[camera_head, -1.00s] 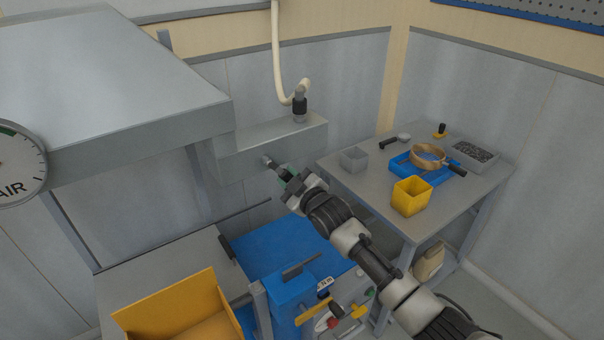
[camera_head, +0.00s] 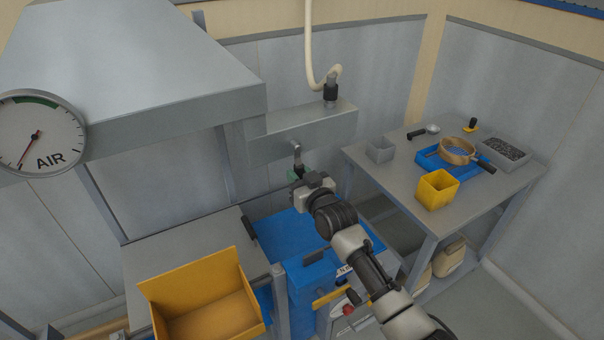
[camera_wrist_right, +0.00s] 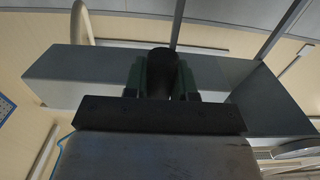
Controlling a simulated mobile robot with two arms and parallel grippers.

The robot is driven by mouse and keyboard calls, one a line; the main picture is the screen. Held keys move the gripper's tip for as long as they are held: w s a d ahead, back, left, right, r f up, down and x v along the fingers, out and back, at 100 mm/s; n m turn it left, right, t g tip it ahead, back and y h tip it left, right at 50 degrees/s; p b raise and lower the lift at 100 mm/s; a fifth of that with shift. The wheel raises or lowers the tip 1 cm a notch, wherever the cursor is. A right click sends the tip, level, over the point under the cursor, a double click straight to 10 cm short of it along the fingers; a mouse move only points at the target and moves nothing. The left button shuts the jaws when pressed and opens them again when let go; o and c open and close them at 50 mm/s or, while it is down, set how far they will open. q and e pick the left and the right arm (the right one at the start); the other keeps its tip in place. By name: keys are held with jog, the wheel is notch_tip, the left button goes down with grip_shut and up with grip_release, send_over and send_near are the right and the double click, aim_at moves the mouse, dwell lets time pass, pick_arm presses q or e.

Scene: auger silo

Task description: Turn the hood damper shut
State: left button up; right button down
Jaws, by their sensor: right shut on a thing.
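The hood damper's lever (camera_head: 297,157) is a short metal arm with a dark grip. It hangs almost straight down from its pivot on the front face of the grey duct box (camera_head: 330,133), right of the hood (camera_head: 130,60). My right gripper (camera_head: 299,175) is at the lever's lower end. In the right wrist view its green-padded fingers (camera_wrist_right: 161,80) are closed on both sides of the dark grip (camera_wrist_right: 162,62). The fingers partly hide the grip. My left gripper is in neither view.
A round AIR gauge (camera_head: 40,135) hangs at the hood's left, its needle pointing lower left. A yellow bin (camera_head: 205,310) stands below. A side table (camera_head: 400,180) at right holds a yellow cup (camera_head: 437,189), a grey cup (camera_head: 380,150) and a sieve (camera_head: 457,150).

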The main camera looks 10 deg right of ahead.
dwell(0.4)
jog(key=c, duration=0.9)
grip_release()
jog(key=shift+s, duration=0.15)
jog(key=b+v, duration=0.2)
jog(key=v, duration=0.8)
jog(key=shift+s+d, duration=0.1)
jog(key=shift+s, duration=0.15)
